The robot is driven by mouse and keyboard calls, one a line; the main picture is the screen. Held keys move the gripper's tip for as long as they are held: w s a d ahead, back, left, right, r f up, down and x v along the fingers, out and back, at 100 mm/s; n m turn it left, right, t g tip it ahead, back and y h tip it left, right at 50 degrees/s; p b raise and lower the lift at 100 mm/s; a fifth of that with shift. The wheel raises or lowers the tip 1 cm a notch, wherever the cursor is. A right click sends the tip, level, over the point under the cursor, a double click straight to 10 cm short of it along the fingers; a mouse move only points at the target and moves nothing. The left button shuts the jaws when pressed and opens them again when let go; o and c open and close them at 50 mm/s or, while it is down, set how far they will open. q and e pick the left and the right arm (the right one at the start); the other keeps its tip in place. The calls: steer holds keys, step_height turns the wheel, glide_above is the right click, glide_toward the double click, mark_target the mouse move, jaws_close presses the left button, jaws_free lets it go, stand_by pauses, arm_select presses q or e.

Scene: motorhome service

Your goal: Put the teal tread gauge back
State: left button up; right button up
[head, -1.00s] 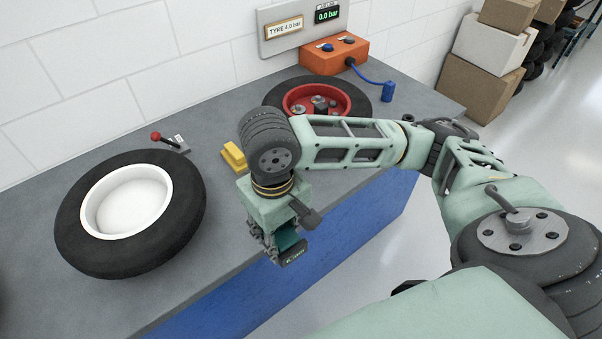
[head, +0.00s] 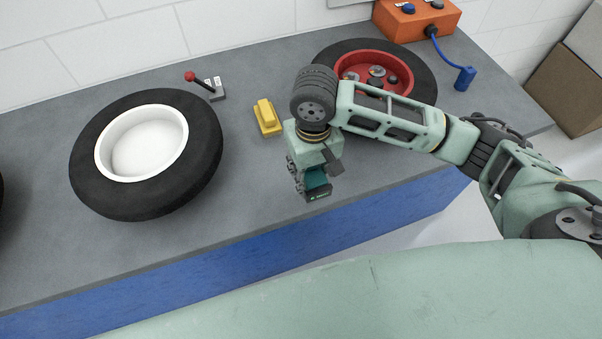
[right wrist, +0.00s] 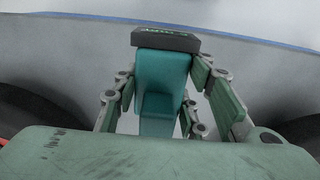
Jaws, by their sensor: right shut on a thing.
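The teal tread gauge (head: 317,182) is held in my right gripper (head: 311,186), above the front part of the grey workbench. Its dark display end points toward the bench's front edge. In the right wrist view the teal gauge (right wrist: 160,80) stands between the two fingers of my right gripper (right wrist: 165,95), which are closed on its sides. The arm hides part of the bench behind it. My left gripper is not in view.
A tyre with a white rim (head: 205,150) lies on the bench (head: 235,215) at left; one with a red rim (head: 409,77) lies at the back right. A yellow block (head: 267,117), a red-knobbed lever (head: 205,85), an orange box (head: 440,20) and a blue plug (head: 464,78) are also there.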

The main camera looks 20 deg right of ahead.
steer(key=w+f, duration=0.1)
steer(key=w+a+f, duration=0.1)
steer(key=w, duration=0.1)
steer(key=shift+w+f, duration=0.1)
steer(key=shift+w, duration=0.2)
steer(key=shift+w+a+f, duration=0.1)
steer(key=shift+a, duration=0.05)
steer(key=shift+f, duration=0.3)
step_height(320, 180, down, 4)
steer(key=shift+r+p, duration=0.25)
steer(key=shift+p, duration=0.1)
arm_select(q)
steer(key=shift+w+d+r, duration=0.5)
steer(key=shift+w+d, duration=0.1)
arm_select(e)
steer(key=o, duration=1.1)
steer(key=shift+f, duration=0.1)
steer(key=shift+c, duration=0.2)
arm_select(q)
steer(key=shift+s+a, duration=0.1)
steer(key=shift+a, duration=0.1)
